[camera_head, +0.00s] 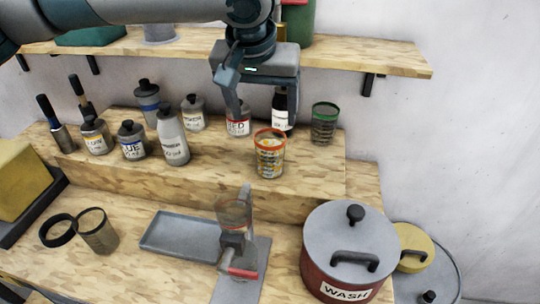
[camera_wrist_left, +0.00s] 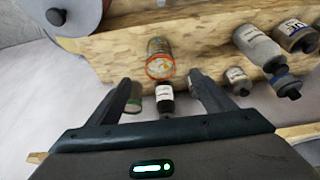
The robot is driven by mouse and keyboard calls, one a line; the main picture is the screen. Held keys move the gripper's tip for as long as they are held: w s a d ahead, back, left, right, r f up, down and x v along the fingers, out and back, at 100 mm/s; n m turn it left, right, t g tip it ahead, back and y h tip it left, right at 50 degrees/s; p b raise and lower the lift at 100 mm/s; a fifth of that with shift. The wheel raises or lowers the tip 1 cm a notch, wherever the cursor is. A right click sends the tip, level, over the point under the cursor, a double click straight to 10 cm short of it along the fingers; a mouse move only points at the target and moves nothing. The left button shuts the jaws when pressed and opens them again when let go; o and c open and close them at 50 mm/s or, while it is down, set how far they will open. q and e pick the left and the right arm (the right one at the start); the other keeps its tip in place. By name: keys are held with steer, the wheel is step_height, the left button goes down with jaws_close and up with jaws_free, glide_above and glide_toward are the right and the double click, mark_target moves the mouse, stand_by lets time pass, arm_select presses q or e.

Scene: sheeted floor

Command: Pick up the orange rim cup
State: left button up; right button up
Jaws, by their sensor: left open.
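The orange rim cup (camera_head: 269,155) stands upright near the front edge of the raised wooden step, a clear patterned cup with an orange rim. It also shows in the left wrist view (camera_wrist_left: 160,62), beyond the fingertips and between their lines. My left gripper (camera_head: 238,104) is open and empty, above and behind the cup in the head view, apart from it. In the left wrist view its two fingers (camera_wrist_left: 163,84) are spread, with a small dark bottle between them. My right gripper is not in view.
A green-rimmed cup (camera_head: 324,122) stands right of the orange one. A dark bottle (camera_head: 281,108) and a jar labelled RED (camera_head: 238,124) are close behind. Several jars fill the step's left. A wooden shelf (camera_head: 360,54) hangs above; a WASH pot (camera_head: 350,250) stands below.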

mark_target(270, 151)
arm_select(q)
steer(key=shift+p+x, duration=1.75)
steer(key=shift+x, duration=4.05)
steer(key=shift+w+d+f+p, duration=0.1)
steer(key=shift+w+f+p, duration=0.25)
steer(key=shift+f+p, duration=0.35)
steer(key=p+x, duration=0.1)
steer(key=x, duration=0.1)
steer(key=shift+w+d+f+p, duration=0.1)
steer(key=shift+w+f+p, duration=0.05)
steer(key=shift+f+p, duration=0.2)
steer(key=shift+w+f, duration=0.15)
steer(key=shift+f, duration=0.2)
steer(key=shift+c, duration=0.3)
steer(key=c, duration=1.5)
